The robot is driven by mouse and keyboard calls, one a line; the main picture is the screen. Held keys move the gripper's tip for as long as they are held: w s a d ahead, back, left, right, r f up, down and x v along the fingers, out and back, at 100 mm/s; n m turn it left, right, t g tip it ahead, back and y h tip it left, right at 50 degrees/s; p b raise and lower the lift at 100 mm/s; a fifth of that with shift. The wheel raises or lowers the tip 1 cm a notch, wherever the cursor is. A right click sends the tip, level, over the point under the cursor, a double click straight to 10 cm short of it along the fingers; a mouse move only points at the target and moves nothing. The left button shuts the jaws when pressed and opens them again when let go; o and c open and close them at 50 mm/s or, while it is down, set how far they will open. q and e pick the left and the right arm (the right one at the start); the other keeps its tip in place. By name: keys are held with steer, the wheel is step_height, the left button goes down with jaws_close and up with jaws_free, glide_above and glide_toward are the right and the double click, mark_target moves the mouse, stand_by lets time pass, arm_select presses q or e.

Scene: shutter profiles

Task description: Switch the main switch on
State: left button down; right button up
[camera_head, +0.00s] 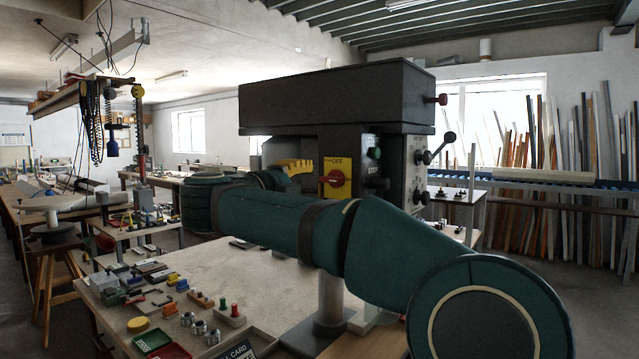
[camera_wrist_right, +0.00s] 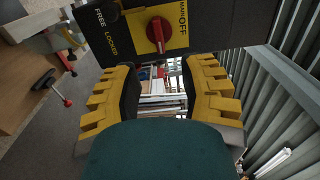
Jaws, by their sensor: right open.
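The main switch (camera_head: 333,178) is a red rotary knob on a yellow plate on the front of a dark grey drilling machine (camera_head: 330,100). Its plate reads OFF in the head view, where the knob's handle lies roughly level. The switch also shows near the top of the right wrist view (camera_wrist_right: 157,31), beside the words MAIN OFF. My right gripper (camera_head: 293,167) has yellow fingers and is just left of the switch plate. In the right wrist view its fingers (camera_wrist_right: 162,66) are spread, with the switch beyond the gap and nothing between them. My left gripper is not in view.
A green button (camera_head: 374,152) and black knobs sit right of the switch, with a ball-ended lever (camera_head: 440,148) further right. The worktable (camera_head: 270,270) below holds several blocks and trays at its left. My right arm crosses in front of the machine.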

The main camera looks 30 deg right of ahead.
steer(key=v, duration=0.3)
steer(key=shift+a, duration=0.15)
stand_by(0.5)
